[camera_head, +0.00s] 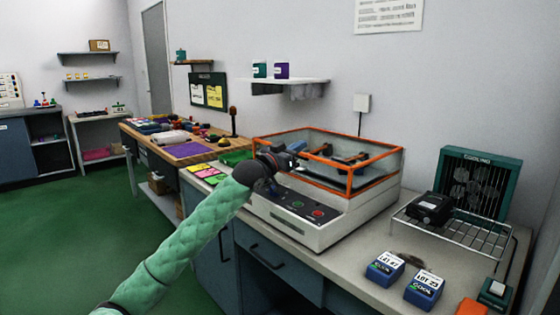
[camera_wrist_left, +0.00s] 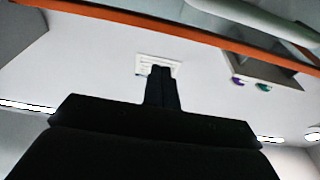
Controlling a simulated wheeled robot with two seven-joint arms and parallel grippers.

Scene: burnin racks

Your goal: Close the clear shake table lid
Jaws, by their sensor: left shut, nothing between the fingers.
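The clear shake table lid (camera_head: 375,171) has an orange frame and sits low over the white shake table (camera_head: 325,228). I cannot tell whether it is fully down. Dark fittings show through its clear walls. My left gripper (camera_head: 297,147) is shut and empty at the lid's front left corner; I cannot tell whether it touches the frame. In the left wrist view the shut fingers (camera_wrist_left: 161,88) point toward the wall, and an orange frame bar (camera_wrist_left: 150,20) crosses the top of the picture. My right gripper is not in view.
A control panel with buttons (camera_head: 297,205) faces front. To the right stand a wire rack (camera_head: 470,236) with a black device (camera_head: 428,209), a teal cooling fan (camera_head: 478,185) and two blue boxes (camera_head: 385,268). A wooden table (camera_head: 140,137) with items is at left. A wall shelf (camera_head: 290,83) hangs above.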

